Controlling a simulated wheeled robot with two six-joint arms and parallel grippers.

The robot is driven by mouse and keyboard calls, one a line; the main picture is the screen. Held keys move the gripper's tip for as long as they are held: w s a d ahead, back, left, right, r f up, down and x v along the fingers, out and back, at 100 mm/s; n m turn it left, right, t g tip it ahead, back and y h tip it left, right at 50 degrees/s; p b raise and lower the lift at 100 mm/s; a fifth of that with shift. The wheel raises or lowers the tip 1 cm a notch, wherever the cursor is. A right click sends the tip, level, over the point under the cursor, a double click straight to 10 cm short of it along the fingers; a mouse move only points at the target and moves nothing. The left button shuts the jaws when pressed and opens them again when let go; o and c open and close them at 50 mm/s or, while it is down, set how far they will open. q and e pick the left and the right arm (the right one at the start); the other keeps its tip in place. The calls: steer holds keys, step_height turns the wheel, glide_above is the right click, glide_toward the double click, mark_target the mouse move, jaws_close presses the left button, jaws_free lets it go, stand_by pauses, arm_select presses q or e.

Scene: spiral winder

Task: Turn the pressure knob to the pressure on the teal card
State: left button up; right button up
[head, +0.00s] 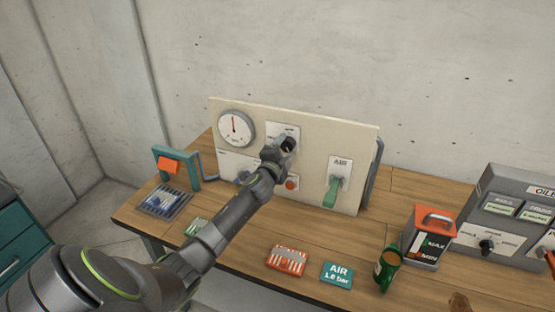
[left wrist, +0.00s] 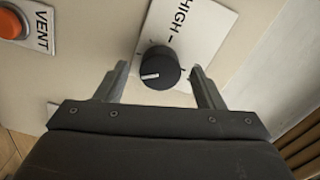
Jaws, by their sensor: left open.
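The teal card (head: 337,274) lies on the bench front; it reads AIR and a bar figure that looks like 1.8, though small. The round gauge (head: 236,128) is at the panel's upper left, its red needle pointing about straight up. The black pressure knob (left wrist: 159,68) shows in the left wrist view on a white plate marked HIGH; its white pointer line points left in that view. My left gripper (head: 286,146) is in front of the knob and hides most of it in the head view. Its open fingers (left wrist: 160,77) stand either side of the knob, with gaps visible. My right gripper is not seen.
The upright cream panel (head: 315,150) also carries a green-handled AIR lever (head: 332,190) and an orange VENT button (left wrist: 12,24).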

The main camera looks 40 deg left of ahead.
arm_select(q)
steer(key=b+v, duration=0.3)
steer(key=v, duration=1.4)
steer(key=shift+s, duration=0.15)
steer(key=shift+a, duration=0.1)
steer(key=s+d+f+n+g, duration=0.2)
steer(key=s+f+n+g, duration=0.55)
steer(key=s+f, duration=0.4)
steer(key=s+d+f+n+g+h, duration=0.1)
steer(key=s+d+f+n+g, duration=0.25)
steer(key=s, duration=0.55)
steer(key=s+d+f+n+g+h, duration=0.2)
steer(key=s+d+g, duration=0.15)
steer(key=s, duration=0.55)
step_height(320, 180, down, 25)
steer(key=a+b, duration=0.2)
steer(key=b, duration=0.1)
steer(key=s+f+g+b, duration=0.1)
steer(key=s+f, duration=0.6)
steer(key=f, duration=0.3)
steer(key=s+d+f+b, duration=0.1)
steer(key=s+f, duration=0.6)
steer(key=f, duration=0.3)
steer(key=shift+s+d+g, duration=0.3)
steer(key=shift+s+g, duration=0.05)
steer(key=shift+s, duration=0.05)
